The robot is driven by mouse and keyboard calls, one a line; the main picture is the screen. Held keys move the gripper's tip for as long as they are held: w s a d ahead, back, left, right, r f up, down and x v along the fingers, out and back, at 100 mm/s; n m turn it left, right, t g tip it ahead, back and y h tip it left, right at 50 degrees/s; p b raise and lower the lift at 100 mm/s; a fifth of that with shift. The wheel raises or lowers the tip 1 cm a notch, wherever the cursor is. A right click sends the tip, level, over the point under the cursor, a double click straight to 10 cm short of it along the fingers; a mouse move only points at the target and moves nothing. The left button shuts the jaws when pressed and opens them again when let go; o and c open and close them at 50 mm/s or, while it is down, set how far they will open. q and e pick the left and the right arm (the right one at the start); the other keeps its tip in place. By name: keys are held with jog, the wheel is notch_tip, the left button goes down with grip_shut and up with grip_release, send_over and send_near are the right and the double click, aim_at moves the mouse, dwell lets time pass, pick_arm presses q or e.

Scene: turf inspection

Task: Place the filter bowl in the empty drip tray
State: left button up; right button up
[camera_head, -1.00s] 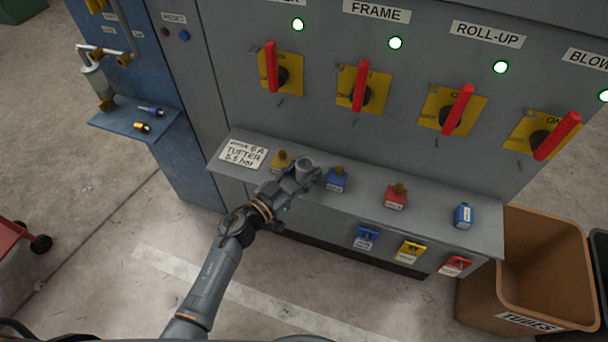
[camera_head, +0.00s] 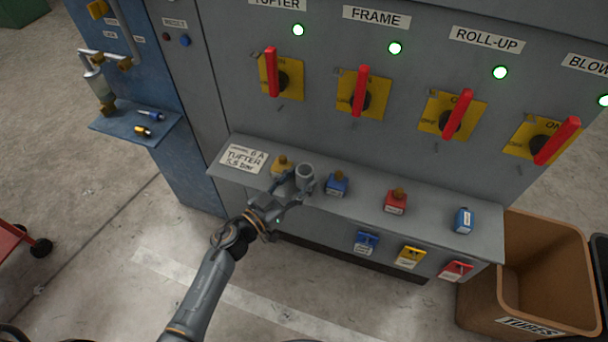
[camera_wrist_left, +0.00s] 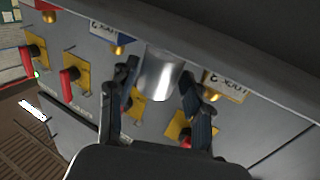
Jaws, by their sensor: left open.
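A grey metal cup (camera_head: 305,176), which looks like the filter bowl, stands upright on the grey ledge (camera_head: 365,206) between the yellow and blue padlocks. In the left wrist view the shiny cylinder (camera_wrist_left: 160,74) shows beyond and between my fingers. My left gripper (camera_head: 294,191) is open, with its fingers at the near side of the cup; it also shows in the left wrist view (camera_wrist_left: 160,84). I see a gap between the cup and the fingers there. I cannot make out which surface is the drip tray. My right gripper is not in view.
Yellow (camera_head: 282,166), blue (camera_head: 337,184) and red (camera_head: 396,201) padlocks stand on the ledge, with a blue can-like item (camera_head: 464,219) farther right. Red switch handles (camera_head: 359,90) rise behind. A brown bin (camera_head: 545,265) stands at the right. A blue shelf (camera_head: 120,126) is at the left.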

pick_arm(q)
jog(key=v, duration=1)
jog(key=shift+w, duration=0.1)
jog(key=s+a+f+n+g+y, duration=0.1)
jog(key=s+a+f+n+y, duration=0.15)
jog(key=f, duration=0.65)
jog(key=s+a+f+n+g+y, duration=0.1)
jog(key=s+a+f+y, duration=0.2)
jog(key=f, duration=0.6)
jog(key=s+a+f+n+g+y, duration=0.2)
jog(key=s+a+f+y, duration=0.1)
jog(key=f, duration=0.6)
jog(key=s+a+f+g, duration=0.1)
jog(key=s+f+g, duration=0.2)
jog(key=s, duration=0.6)
jog(key=s+a+f+g+y, duration=0.1)
jog(key=s+f+g, duration=0.2)
jog(key=s+f, duration=0.5)
jog(key=s+a+f+g+y, duration=0.1)
jog(key=s+f, duration=0.4)
jog(key=s, duration=0.7)
jog(key=shift+a+f+g, duration=0.35)
jog(key=shift+a+g, duration=0.2)
jog(key=shift+g, duration=0.45)
jog(key=shift+o, duration=0.4)
jog(key=shift+s+y, duration=0.25)
jog(key=shift+s, duration=0.25)
